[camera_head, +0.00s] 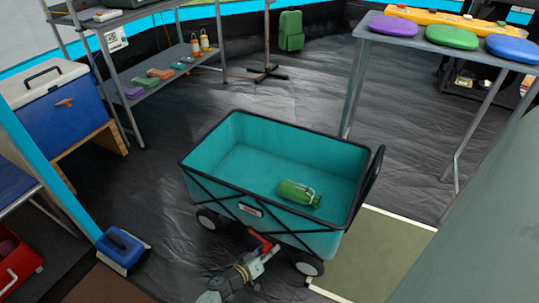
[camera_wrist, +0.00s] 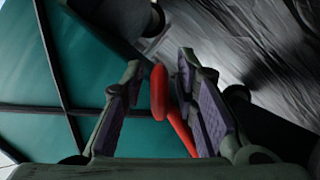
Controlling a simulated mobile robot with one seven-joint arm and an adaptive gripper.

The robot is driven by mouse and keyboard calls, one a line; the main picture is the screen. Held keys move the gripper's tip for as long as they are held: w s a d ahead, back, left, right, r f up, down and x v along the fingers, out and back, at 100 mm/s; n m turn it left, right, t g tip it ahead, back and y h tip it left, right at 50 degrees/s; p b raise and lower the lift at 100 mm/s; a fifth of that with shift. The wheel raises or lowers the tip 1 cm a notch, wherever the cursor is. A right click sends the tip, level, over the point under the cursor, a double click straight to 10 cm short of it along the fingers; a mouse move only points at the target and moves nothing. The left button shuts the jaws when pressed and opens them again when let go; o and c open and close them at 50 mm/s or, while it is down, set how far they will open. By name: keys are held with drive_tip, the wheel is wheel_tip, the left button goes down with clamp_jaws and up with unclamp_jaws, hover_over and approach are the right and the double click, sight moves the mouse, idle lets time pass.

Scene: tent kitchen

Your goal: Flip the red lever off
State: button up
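The red lever (camera_head: 262,239) is at the lower front side of the teal wagon (camera_head: 222,198), close to a front wheel. In the wrist view the red lever (camera_wrist: 158,92) has a rounded upper end and a thin part running down to the right. My gripper (camera_head: 258,258) is at the lever, low beside the wagon. In the wrist view my gripper (camera_wrist: 160,68) is open, with its two purple-padded fingers on either side of the lever. A gap shows on the left; the lever's lower part overlaps the right finger, and contact there is unclear.
A green rolled item (camera_head: 298,193) lies inside the wagon. A metal table (camera_head: 400,40) stands at upper right. Dark floor is clear behind the wagon.

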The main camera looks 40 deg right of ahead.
clamp_jaws()
drive_tip(key=shift+s+r, duration=0.1)
drive_tip(key=shift+r, duration=0.05)
idle(0.5)
